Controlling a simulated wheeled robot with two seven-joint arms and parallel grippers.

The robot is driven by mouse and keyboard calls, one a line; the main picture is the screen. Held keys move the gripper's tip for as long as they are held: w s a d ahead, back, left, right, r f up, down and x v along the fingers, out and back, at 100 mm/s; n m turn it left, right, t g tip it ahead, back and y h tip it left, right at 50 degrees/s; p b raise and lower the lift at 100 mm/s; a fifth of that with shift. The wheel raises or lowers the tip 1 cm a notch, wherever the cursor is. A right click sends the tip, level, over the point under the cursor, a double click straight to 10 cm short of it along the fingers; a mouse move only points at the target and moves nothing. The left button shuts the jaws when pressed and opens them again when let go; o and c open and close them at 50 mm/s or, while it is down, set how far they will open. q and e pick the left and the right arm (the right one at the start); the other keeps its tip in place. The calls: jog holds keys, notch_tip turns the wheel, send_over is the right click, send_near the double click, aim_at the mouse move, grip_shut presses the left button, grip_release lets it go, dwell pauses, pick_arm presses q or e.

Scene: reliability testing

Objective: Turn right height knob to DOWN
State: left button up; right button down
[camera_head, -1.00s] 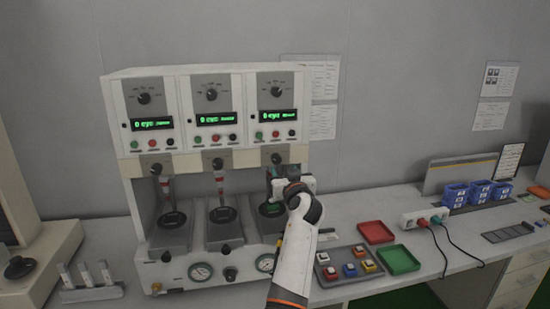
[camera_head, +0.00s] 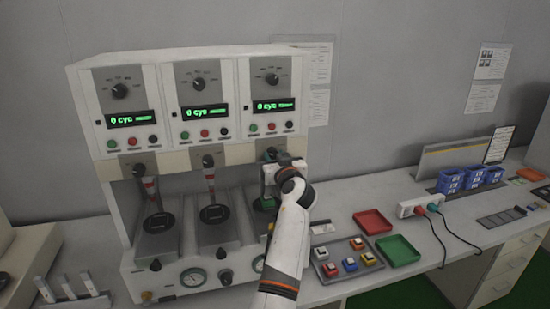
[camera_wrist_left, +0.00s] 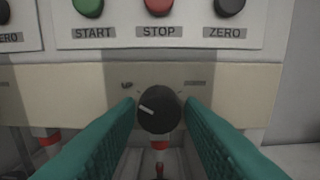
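The right height knob (camera_wrist_left: 160,108) is a round black knob on the beige strip in the left wrist view. Its white mark points left, slightly upward. A faint UP label (camera_wrist_left: 127,85) is at its upper left and a blurred label (camera_wrist_left: 195,83) at its upper right. My left gripper (camera_wrist_left: 160,118) has its two green fingers on either side of the knob, open, with small gaps visible. In the head view the left gripper (camera_head: 268,172) is at the machine's right station, and the knob (camera_head: 271,154) is partly hidden behind it. My right gripper is not in view.
START, STOP and ZERO buttons (camera_wrist_left: 158,6) sit just above the knob. A button tray (camera_head: 345,258), a red tray (camera_head: 372,222) and a green tray (camera_head: 397,250) lie right of my arm.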

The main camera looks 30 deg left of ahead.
pick_arm(q)
jog(key=c, duration=0.5)
jog(key=shift+c, duration=0.2)
